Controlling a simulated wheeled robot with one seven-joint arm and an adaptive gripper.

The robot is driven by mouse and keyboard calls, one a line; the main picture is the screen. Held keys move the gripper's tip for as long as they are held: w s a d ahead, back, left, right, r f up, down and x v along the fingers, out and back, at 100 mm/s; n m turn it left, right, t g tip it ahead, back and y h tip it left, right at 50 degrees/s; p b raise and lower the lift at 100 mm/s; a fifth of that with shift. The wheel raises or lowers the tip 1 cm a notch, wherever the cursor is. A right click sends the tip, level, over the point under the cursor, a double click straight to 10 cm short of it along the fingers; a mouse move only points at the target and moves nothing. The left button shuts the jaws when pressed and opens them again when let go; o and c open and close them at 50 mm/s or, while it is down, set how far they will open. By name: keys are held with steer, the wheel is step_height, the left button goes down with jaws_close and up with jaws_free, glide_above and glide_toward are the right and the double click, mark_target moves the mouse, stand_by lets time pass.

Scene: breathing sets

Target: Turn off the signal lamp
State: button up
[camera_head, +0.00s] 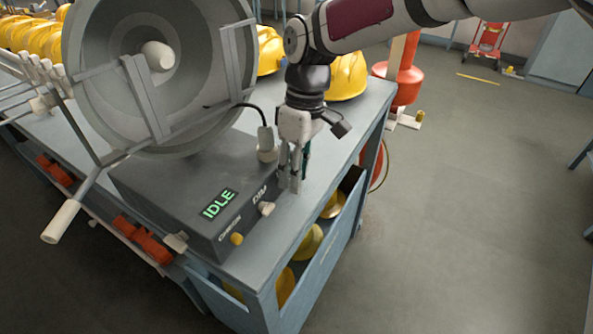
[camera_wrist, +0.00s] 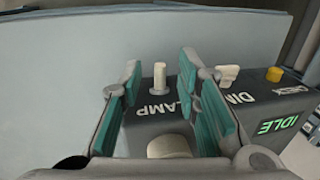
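The signal lamp (camera_head: 85,55) is a large grey round lamp on a dark grey control box (camera_head: 160,190) on a bench. A green display (camera_head: 219,204) on the box reads IDLE; it also shows in the wrist view (camera_wrist: 278,126). In the wrist view a pale upright lever (camera_wrist: 159,76) stands beside the label LAMP. My gripper (camera_head: 292,182) is at the box's far right end, pointing down. Its teal-padded fingers are apart, one on each side of the LAMP lever, with gaps visible. In the head view my gripper hides this lever.
A pale DIM knob (camera_head: 266,208) and a yellow button (camera_head: 236,239) sit along the same panel edge. A cable plug (camera_head: 267,145) stands on the box near my gripper. Yellow helmets (camera_head: 349,76) lie behind. Floor right of the bench (camera_head: 450,200) is clear.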

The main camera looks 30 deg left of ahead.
step_height(320, 180, up, 12)
steer(key=w, duration=0.2)
steer(key=shift+w, duration=0.15)
steer(key=shift+f, duration=0.15)
stand_by(0.3)
